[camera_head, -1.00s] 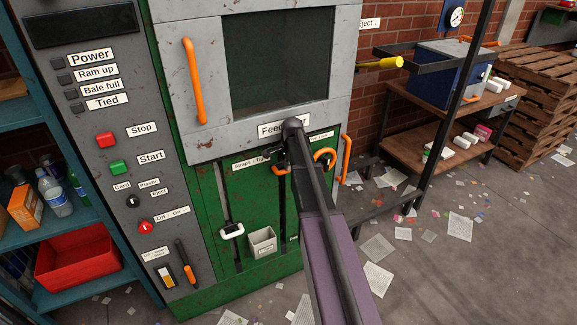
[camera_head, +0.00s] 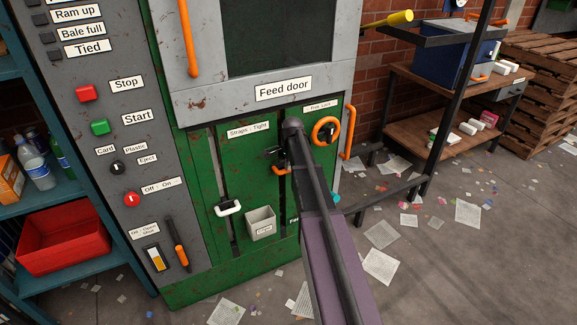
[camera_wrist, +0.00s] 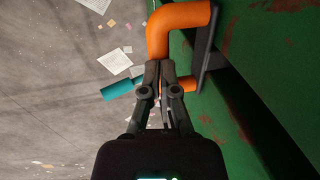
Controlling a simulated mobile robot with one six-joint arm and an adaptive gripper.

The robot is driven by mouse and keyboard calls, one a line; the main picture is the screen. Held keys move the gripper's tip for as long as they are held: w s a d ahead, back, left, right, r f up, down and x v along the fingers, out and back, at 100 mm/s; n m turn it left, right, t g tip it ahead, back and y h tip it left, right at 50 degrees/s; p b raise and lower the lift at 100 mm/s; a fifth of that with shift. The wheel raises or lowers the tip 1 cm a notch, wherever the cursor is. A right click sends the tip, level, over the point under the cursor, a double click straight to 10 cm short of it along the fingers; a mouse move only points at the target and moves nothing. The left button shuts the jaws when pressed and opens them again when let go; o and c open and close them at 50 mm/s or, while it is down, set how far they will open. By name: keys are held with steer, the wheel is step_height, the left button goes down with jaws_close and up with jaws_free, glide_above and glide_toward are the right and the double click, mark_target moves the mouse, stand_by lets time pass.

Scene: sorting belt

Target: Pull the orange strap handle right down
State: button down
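The orange strap handle (camera_head: 281,170) is a bent tube on a vertical slot of the green panel, partly hidden by my arm in the head view. It is higher than the white handle (camera_head: 229,208) in the slot to its left. In the wrist view the orange strap handle (camera_wrist: 158,38) curves out from a dark mount. My gripper (camera_head: 276,154) is at this handle. In the wrist view my gripper's fingers (camera_wrist: 159,67) are close together on its outer bar; they hide part of it.
A grey cup (camera_head: 261,223) is fixed on the panel left of the arm. An orange ring (camera_head: 325,130) is right of it, under the Feed door label (camera_head: 283,89). A teal rod end (camera_wrist: 122,91) lies left of the fingers. Papers litter the floor.

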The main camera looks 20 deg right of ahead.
step_height(320, 180, down, 11)
steer(key=b, duration=1)
steer(key=shift+f, duration=0.15)
steer(key=shift+r, duration=0.25)
step_height(320, 180, up, 13)
steer(key=s+p, duration=0.2)
steer(key=p, duration=1.1)
steer(key=shift+s+r+p, duration=0.2)
steer(key=shift+s+p, duration=0.05)
steer(key=shift+p, duration=0.15)
